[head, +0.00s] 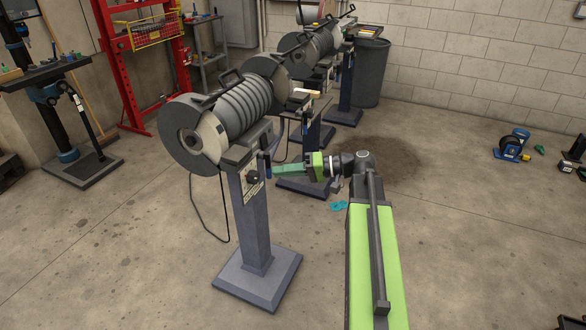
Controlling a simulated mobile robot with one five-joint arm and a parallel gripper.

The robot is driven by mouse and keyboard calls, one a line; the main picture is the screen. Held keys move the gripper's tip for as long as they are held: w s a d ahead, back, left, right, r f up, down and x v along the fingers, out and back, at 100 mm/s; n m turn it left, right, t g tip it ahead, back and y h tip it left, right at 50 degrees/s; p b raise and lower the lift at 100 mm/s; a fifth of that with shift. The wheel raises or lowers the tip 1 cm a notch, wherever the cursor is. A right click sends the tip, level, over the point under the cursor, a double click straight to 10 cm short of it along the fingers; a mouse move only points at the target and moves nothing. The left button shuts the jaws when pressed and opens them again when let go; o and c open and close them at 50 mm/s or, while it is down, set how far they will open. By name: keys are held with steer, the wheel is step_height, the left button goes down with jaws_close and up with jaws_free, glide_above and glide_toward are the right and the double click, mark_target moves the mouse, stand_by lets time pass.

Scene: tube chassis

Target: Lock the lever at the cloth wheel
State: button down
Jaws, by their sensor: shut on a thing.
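A grey bench grinder (238,112) with round wheel housings at both ends stands on a grey pedestal (247,222). I cannot tell from this view which wheel is the cloth one. My gripper (275,171), with green fingers, reaches from the right to the front of the pedestal head, below the grinder. It is shut on a small dark blue lever (264,164) there. The lever is small and partly hidden at the fingertips, so its exact angle is unclear.
More pedestal machines (310,45) stand in a row behind. A cable (211,240) hangs left of the pedestal. A red press frame (130,65) and a drill press (62,100) stand at left. A blue caster wheel (511,145) lies at right. The floor at front left is clear.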

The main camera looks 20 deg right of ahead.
steer(key=shift+w, duration=0.1)
steer(key=s+d, duration=0.3)
steer(key=d, duration=0.9)
steer(key=shift+s+d, duration=0.2)
steer(key=shift+d, duration=0.2)
